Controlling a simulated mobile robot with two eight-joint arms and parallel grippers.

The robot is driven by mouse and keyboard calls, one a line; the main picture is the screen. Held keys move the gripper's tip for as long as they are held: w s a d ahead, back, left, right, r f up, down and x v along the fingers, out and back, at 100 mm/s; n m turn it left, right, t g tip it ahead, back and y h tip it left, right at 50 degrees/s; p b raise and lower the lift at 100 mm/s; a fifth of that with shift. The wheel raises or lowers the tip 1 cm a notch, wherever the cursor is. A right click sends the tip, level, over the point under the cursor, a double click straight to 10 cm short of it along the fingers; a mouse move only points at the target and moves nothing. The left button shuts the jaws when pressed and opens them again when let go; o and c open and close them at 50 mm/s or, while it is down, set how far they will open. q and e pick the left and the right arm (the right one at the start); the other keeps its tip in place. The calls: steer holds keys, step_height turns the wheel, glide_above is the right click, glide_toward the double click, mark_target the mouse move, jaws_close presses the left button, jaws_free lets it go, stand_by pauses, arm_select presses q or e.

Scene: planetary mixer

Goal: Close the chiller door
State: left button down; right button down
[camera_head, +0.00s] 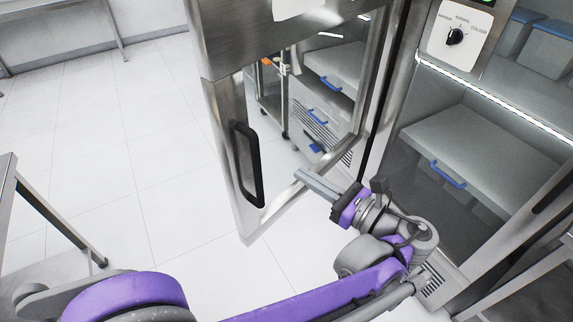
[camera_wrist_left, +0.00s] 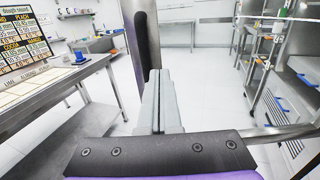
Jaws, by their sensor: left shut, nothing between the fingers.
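The chiller door (camera_head: 221,112) stands open in the head view, a steel frame around a glass pane, with a black upright handle (camera_head: 248,165) on its left stile. The chiller's open interior (camera_head: 480,150) shows at the right. My left gripper (camera_head: 303,178) is shut and empty, its fingers pointing left across the door's lower glass area. Whether they touch the door I cannot tell. In the left wrist view the closed fingers (camera_wrist_left: 159,90) point at a steel upright with a dark strip (camera_wrist_left: 147,45). My right gripper is not in view.
A steel table leg (camera_head: 62,222) stands at the left. White tiled floor (camera_head: 130,130) left of the door is clear. A menu board (camera_wrist_left: 27,45) stands on a table.

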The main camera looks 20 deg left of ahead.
arm_select(q)
steer(key=x, duration=1.3)
steer(key=shift+p, duration=0.35)
steer(key=shift+a, duration=0.1)
